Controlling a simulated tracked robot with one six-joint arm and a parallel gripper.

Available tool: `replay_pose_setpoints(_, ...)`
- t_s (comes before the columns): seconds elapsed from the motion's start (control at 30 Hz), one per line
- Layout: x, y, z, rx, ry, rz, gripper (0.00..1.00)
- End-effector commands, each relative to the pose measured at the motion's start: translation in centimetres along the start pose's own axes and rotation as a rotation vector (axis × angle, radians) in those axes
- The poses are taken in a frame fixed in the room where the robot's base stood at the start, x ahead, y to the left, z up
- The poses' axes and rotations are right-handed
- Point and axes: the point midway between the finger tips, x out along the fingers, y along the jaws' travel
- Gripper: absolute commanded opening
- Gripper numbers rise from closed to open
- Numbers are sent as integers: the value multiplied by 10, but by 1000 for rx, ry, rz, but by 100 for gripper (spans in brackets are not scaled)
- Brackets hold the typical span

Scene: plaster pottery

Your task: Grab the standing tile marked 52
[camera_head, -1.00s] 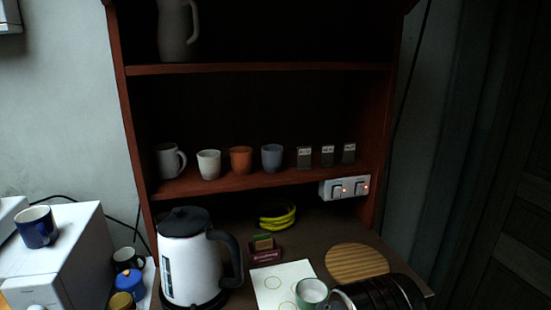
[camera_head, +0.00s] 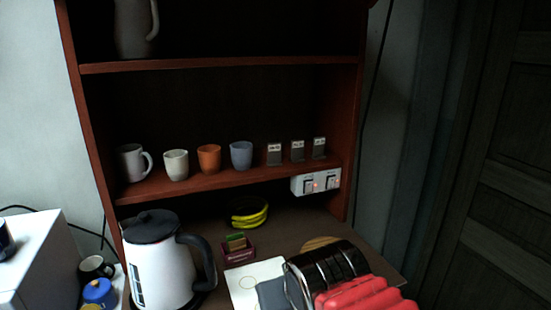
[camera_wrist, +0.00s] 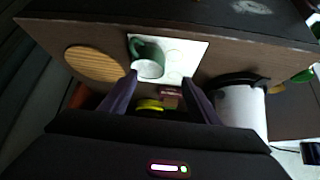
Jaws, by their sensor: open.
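Three small grey tiles stand in a row at the right end of the middle shelf in the head view: a left one (camera_head: 274,154), a middle one (camera_head: 297,151) and a right one (camera_head: 319,148). Each has a pale label at its top. The marks are too small to read, so I cannot tell which is 52. My gripper (camera_wrist: 160,76) is open in the wrist view, its two dark fingers apart with nothing gripped. It is over the lower counter, well away from the tiles. The tiles do not show clearly in the wrist view.
A blue-grey cup (camera_head: 241,155), an orange cup (camera_head: 208,158) and white cups share the shelf (camera_head: 225,180). A switch box (camera_head: 316,181) hangs below the tiles. The kettle (camera_head: 160,265) stands on the counter. A green-white mug (camera_wrist: 148,62) sits below my gripper.

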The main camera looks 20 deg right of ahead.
Motion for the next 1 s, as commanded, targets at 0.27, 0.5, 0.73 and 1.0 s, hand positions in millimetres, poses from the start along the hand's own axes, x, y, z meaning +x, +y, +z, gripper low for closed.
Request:
replay_pose_setpoints(0.27,25,44,-102,55,278,88,56)
replay_pose_setpoints(0.5,36,72,-179,63,513,95,56)
replay_pose_setpoints(0.73,41,91,-239,50,726,58,56)
replay_pose_setpoints(1.0,42,97,-276,26,888,-27,56)
